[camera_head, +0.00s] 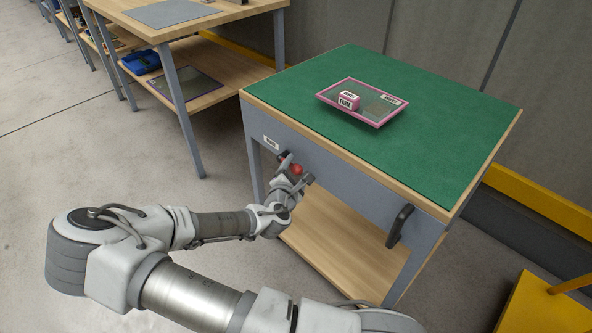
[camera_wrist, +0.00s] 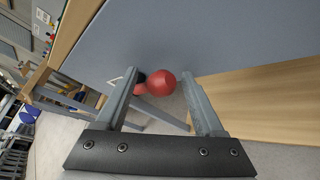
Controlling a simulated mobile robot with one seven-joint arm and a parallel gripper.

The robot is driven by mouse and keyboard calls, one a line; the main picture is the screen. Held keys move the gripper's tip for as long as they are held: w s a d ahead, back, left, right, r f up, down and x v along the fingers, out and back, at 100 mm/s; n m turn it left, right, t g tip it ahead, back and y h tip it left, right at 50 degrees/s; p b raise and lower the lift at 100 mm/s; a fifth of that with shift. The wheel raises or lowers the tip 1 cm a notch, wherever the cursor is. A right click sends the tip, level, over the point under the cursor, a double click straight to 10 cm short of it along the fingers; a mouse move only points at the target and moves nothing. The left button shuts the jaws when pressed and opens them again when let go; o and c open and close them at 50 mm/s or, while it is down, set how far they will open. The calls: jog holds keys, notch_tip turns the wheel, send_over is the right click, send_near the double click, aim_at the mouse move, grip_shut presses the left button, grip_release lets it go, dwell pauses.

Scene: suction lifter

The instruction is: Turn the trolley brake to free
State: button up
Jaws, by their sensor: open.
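The trolley (camera_head: 460,130) has a green top, wooden edges and grey side panels. A brake control with a red ball knob (camera_head: 297,169) sits on its near side panel, and the knob also shows in the wrist view (camera_wrist: 162,84). A smaller red part (camera_wrist: 140,89) shows just left of the knob. My gripper (camera_head: 295,171) is open at that panel. In the wrist view its two fingers (camera_wrist: 160,77) stand on either side of the knob, with a gap at the right finger. Contact at the left finger cannot be told. The brake's marked positions are not readable.
A pink-rimmed tray (camera_head: 378,112) with a small pink box (camera_head: 348,100) lies on the green top. A black handle (camera_head: 400,226) juts from the panel's right end. A wooden lower shelf (camera_head: 325,250) lies below. A workbench (camera_head: 215,18) stands behind left; a yellow object (camera_head: 540,305) is front right.

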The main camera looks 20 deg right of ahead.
grip_shut()
jog(key=shift+s+a+f, duration=0.1)
jog(key=shift+f, duration=0.1)
dwell(1.1)
